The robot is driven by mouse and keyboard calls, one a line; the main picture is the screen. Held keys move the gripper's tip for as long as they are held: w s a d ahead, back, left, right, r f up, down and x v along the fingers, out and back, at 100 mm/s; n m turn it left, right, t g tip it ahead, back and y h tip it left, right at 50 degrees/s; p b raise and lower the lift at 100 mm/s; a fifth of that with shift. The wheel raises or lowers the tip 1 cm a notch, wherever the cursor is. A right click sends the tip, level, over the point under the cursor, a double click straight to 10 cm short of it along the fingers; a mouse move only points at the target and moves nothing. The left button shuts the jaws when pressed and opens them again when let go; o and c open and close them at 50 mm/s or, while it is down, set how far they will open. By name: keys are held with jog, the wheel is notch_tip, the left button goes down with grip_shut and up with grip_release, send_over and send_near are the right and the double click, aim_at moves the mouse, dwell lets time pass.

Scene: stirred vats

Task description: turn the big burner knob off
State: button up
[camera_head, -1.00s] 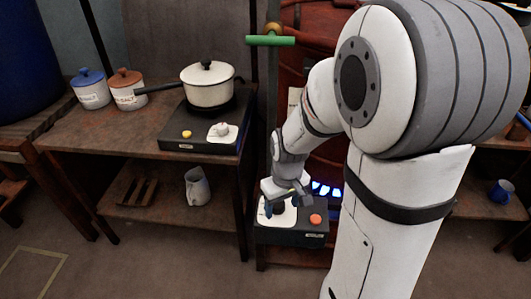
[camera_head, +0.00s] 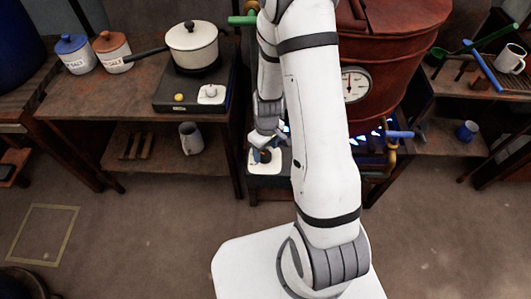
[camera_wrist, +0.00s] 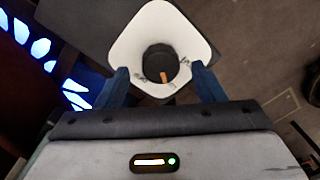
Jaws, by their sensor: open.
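The big burner knob (camera_wrist: 160,64) is a dark round knob with an orange mark, set on a white plate (camera_wrist: 125,50). In the head view the knob (camera_head: 264,156) shows on the low control box (camera_head: 266,183), under the big red-brown vat (camera_head: 385,50). My gripper (camera_wrist: 158,73) is open, with one blue finger on each side of the near part of the knob. I cannot tell whether a finger touches it. In the head view my gripper (camera_head: 263,140) is just above the knob, and my arm hides part of the box.
Blue flames (camera_wrist: 40,48) burn close left of the knob in the wrist view. A blue-handled valve (camera_head: 398,134) and a gauge (camera_head: 352,85) are on the vat's side. A pot (camera_head: 192,45) stands on a small burner at left.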

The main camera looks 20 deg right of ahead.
aim_at(265, 157)
jog(key=shift+f, duration=1.4)
jog(key=shift+c, duration=0.4)
jog(key=c, duration=0.9)
